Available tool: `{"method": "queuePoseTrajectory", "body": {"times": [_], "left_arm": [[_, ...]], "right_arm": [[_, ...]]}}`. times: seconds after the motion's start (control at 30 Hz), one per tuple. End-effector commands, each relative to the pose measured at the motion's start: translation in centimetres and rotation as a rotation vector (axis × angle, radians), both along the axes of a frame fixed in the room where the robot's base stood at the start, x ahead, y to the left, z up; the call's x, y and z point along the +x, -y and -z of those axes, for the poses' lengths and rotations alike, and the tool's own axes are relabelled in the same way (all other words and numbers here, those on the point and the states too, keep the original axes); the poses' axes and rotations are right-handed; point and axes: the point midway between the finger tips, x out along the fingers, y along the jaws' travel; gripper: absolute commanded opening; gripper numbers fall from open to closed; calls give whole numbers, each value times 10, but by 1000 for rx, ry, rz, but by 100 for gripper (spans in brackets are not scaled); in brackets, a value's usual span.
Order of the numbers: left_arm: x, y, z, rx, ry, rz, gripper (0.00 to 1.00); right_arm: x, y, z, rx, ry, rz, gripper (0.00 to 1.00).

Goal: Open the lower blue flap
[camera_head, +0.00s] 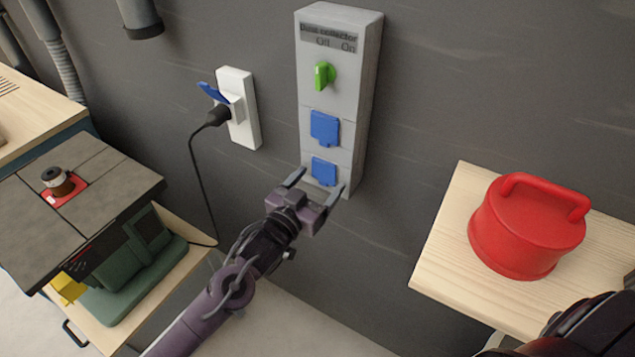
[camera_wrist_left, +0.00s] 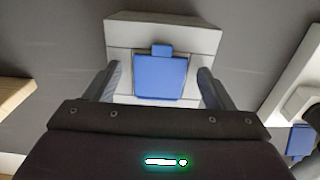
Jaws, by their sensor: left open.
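The grey dust collector box (camera_head: 340,60) is on the dark wall. It carries two blue flaps, the upper one (camera_head: 325,128) and the lower one (camera_head: 324,171), both closed in the head view. My left gripper (camera_head: 319,188) is open in front of the lower flap, with one finger on each side of it in the picture. In the left wrist view the lower blue flap (camera_wrist_left: 160,76) lies between the open fingers. I see no contact between fingers and flap. Only a dark part of my right arm shows at the bottom right; its gripper is out of view.
Left of the box, a white socket (camera_head: 240,110) holds a black plug with a hanging cord. A red lidded container (camera_head: 527,228) stands on a wooden table (camera_head: 455,240) at the right. A machine with a grey top (camera_head: 110,190) stands at the left.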

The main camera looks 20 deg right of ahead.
Motion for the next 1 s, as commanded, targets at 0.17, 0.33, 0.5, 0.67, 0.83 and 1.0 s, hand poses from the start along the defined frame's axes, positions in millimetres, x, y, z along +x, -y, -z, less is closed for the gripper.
{"method": "queuePoseTrajectory", "body": {"times": [0.17, 0.33, 0.5, 0.67, 0.83, 1.0], "left_arm": [[-16, -21, 4, 2, -1, -1, 76], [-32, -43, 3, 2, -1, -1, 76], [-43, -55, 2, 2, -1, 0, 76], [-45, -58, 1, 2, -1, -1, 76], [-45, -58, 1, 1, -1, -1, 76], [-45, -58, 1, 1, -1, -1, 76]], "right_arm": [[0, 0, 8, 0, 1, 0, 36], [1, 0, 14, -1, 1, 0, 36], [1, 0, 17, -1, 1, 0, 36], [1, 1, 17, -2, 1, 0, 36], [1, 3, 17, -4, 2, 0, 36], [1, 4, 17, -5, 1, 0, 36]]}}
